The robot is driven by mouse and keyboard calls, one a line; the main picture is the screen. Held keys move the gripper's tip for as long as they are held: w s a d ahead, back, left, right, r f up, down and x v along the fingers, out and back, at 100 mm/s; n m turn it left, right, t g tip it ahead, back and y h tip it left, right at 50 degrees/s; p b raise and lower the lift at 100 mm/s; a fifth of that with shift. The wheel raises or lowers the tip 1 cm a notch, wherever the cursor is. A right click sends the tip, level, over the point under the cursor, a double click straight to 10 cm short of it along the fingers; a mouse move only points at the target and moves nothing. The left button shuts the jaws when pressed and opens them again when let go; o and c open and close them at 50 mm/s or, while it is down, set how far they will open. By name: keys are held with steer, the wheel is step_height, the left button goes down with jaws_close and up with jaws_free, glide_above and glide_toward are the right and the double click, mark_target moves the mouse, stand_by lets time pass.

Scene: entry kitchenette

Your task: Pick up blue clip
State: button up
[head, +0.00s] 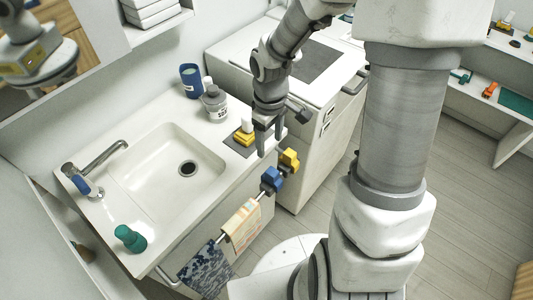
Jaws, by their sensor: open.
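The blue clip (270,179) sits on the towel rail along the front of the sink counter, between a striped towel and a yellow clip (289,160). My gripper (269,147) points down at the counter's front right corner, with its fingers apart and nothing seen between them. In the picture, the fingertips are above the blue clip and left of the yellow clip. I cannot tell the exact depth gap to either clip.
A striped towel (242,225) and a blue patterned towel (206,270) hang on the rail. A yellow and white item (244,136) stands on a dark mat beside my gripper.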

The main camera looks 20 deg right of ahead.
mark_target(272, 171)
step_height(272, 171, down, 11)
steer(key=shift+f+b, duration=0.15)
steer(key=shift+b, duration=0.9)
steer(key=shift+d+f+b, duration=0.2)
steer(key=shift+d+f, duration=0.05)
steer(key=shift+f, duration=1.2)
steer(key=shift+d+f+b, duration=0.2)
steer(key=shift+f, duration=1.25)
jaws_close()
